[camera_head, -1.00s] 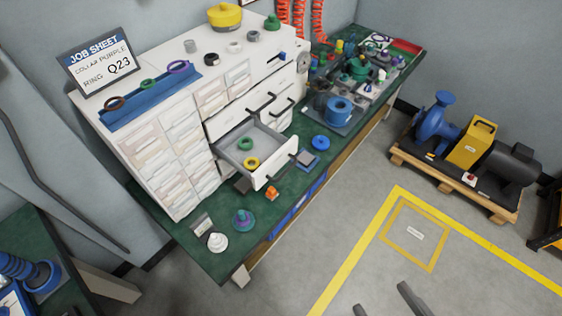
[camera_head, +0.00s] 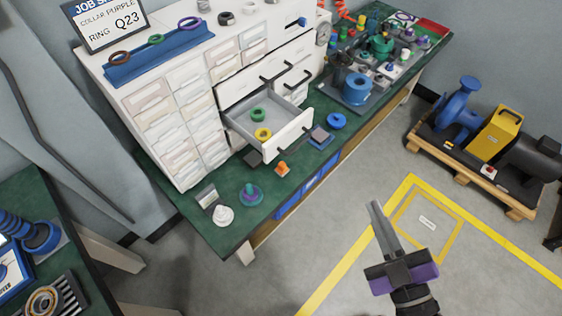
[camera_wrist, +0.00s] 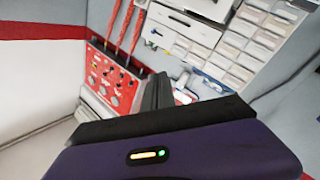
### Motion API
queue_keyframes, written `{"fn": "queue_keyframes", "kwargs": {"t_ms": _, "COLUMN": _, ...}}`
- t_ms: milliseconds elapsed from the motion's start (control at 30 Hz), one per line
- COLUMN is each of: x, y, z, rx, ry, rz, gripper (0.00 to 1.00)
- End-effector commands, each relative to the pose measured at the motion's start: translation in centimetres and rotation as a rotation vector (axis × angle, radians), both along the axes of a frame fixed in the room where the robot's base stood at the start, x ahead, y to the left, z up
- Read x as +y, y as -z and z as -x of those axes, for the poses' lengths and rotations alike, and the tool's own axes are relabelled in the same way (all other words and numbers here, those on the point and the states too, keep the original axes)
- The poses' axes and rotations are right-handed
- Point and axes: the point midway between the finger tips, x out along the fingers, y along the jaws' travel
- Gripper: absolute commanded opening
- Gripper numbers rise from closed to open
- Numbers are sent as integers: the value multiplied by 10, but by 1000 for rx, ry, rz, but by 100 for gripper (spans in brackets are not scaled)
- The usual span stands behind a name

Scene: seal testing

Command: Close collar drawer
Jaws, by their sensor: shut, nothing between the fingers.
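The collar drawer (camera_head: 288,133) is pulled out from the white cabinet (camera_head: 183,138) on the green workbench. A green ring (camera_head: 257,115) and a yellow ring (camera_head: 263,134) lie inside it. A dark handle runs along its front. My gripper (camera_head: 376,207) is shut and empty over the floor, right of and below the drawer, well apart from it. In the wrist view my gripper's fingers (camera_wrist: 157,92) are together and point toward the cabinet's drawers (camera_wrist: 186,28).
On the bench before the cabinet stand a purple-and-teal part (camera_head: 251,195), a white part (camera_head: 223,215) and an orange piece (camera_head: 282,169). A blue ring (camera_head: 336,121) lies right of the drawer. A pump on a pallet (camera_head: 470,165) stands right. Floor between is clear.

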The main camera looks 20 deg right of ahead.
Motion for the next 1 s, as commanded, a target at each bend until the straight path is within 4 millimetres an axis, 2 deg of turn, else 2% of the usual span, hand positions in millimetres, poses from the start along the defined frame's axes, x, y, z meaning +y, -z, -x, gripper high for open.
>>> {"fn": "queue_keyframes", "kwargs": {"t_ms": 33, "x": -5, "y": 11, "z": -19, "rx": -40, "ry": 7, "rz": 134, "gripper": 0}}
{"fn": "queue_keyframes", "kwargs": {"t_ms": 267, "x": -13, "y": 39, "z": -93, "rx": -172, "ry": 35, "rz": 864, "gripper": 0}}
{"fn": "queue_keyframes", "kwargs": {"t_ms": 400, "x": -10, "y": 69, "z": -139, "rx": -245, "ry": 40, "rz": 1404, "gripper": 0}}
{"fn": "queue_keyframes", "kwargs": {"t_ms": 500, "x": -3, "y": 96, "z": -163, "rx": -300, "ry": 13, "rz": 1780, "gripper": 0}}
{"fn": "queue_keyframes", "kwargs": {"t_ms": 600, "x": 8, "y": 127, "z": -171, "rx": -365, "ry": -43, "rz": 2084, "gripper": 0}}
{"fn": "queue_keyframes", "kwargs": {"t_ms": 700, "x": 21, "y": 156, "z": -162, "rx": -436, "ry": -106, "rz": 2294, "gripper": 0}}
{"fn": "queue_keyframes", "kwargs": {"t_ms": 800, "x": 30, "y": 164, "z": -158, "rx": -503, "ry": -114, "rz": 2421, "gripper": 0}}
{"fn": "queue_keyframes", "kwargs": {"t_ms": 1000, "x": 35, "y": 163, "z": -161, "rx": -538, "ry": -91, "rz": 2487, "gripper": 0}}
